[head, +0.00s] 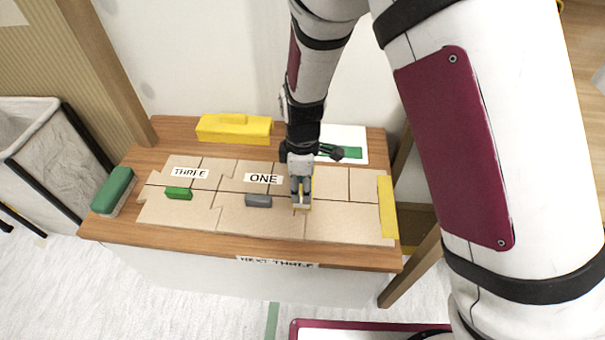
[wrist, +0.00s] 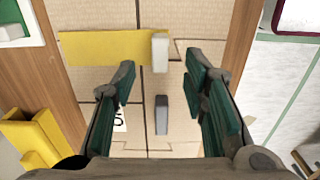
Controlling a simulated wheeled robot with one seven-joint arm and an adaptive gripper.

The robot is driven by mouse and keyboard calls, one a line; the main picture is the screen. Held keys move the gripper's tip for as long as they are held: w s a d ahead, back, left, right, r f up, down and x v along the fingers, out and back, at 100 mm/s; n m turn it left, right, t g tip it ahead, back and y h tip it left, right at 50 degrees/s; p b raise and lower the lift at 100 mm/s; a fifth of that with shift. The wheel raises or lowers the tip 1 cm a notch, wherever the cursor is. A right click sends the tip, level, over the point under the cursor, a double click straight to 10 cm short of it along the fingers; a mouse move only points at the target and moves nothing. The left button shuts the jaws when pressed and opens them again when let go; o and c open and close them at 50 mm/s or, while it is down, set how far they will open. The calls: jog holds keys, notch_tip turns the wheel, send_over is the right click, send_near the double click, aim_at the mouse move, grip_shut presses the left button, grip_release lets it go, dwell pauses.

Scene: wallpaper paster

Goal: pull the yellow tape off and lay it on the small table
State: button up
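A yellow tape strip (wrist: 105,47) lies flat across the tan panels in the wrist view, with a small whitish block (wrist: 160,52) at its right end. In the head view my gripper covers most of this strip, and only bits of yellow show around the fingertips. My gripper (head: 301,200) points down over the panels; in the wrist view (wrist: 158,85) its fingers are spread, with nothing held. The whitish block lies a little beyond the gap between them. A maroon-edged white surface (head: 345,328), perhaps the small table, is partly cut off at the bottom.
A green block (head: 179,193) and a grey block (head: 258,200) sit on the panels beside the THREE and ONE labels. Another yellow strip (head: 388,207) lies at the right edge. A yellow box (head: 233,128), a white tray (head: 345,134) and a green-topped brush-like object (head: 113,190) surround the panels.

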jog(key=shift+f+b, duration=0.7)
jog(key=shift+f, duration=2.05)
grip_shut()
